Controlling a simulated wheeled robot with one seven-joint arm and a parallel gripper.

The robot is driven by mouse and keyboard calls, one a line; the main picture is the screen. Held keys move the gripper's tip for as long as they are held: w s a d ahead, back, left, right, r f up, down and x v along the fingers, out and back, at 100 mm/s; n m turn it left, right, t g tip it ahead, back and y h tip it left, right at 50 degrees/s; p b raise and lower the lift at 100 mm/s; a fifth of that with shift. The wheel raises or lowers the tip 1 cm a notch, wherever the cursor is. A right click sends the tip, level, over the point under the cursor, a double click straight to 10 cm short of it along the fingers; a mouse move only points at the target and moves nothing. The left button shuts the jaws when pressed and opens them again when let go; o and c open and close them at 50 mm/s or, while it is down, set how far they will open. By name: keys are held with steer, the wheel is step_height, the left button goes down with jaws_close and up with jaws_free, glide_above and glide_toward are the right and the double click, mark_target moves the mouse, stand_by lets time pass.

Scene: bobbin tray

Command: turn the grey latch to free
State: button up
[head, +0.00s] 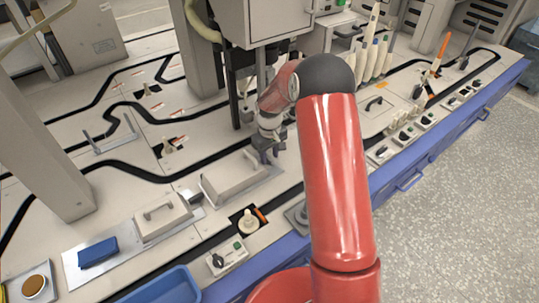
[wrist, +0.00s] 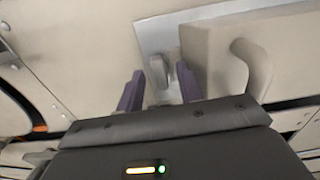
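The grey latch (wrist: 159,72) is a small upright piece on a pale metal plate (wrist: 150,30), beside a beige block with a curved handle (wrist: 225,60). In the wrist view my gripper (wrist: 160,78) is open, with one purple finger on each side of the latch. Visible gaps separate the latch from the fingers, and I cannot tell how deep it sits between them. In the head view my gripper (head: 266,156) is low over the worktop at the right end of the beige block (head: 232,178). The latch cannot be made out there.
A handled beige lid (head: 160,214), a blue block (head: 98,252) and a blue bin (head: 165,287) lie to the front left. A switch box (head: 226,257) and a white knob (head: 248,222) are in front. A grey machine housing (head: 265,22) hangs behind my gripper.

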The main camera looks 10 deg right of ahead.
step_height(320, 180, up, 7)
steer(key=shift+f+p, duration=0.15)
steer(key=shift+p, duration=0.2)
steer(key=shift+r, duration=0.3)
steer(key=shift+r, duration=0.35)
step_height(320, 180, up, 11)
steer(key=t+p, duration=0.1)
glide_above(269, 158)
steer(key=s, duration=0.6)
steer(key=s+r+m+t+p, duration=0.2)
steer(key=s+r+m+t, duration=0.1)
steer(key=s+r, duration=1.15)
steer(key=s+f+m+t+p, duration=0.1)
steer(key=s, duration=1.1)
steer(key=shift+s+a+m+t, duration=0.15)
steer(key=shift+s+m+t, duration=0.15)
steer(key=shift+s, duration=0.1)
steer(key=shift+c, duration=0.3)
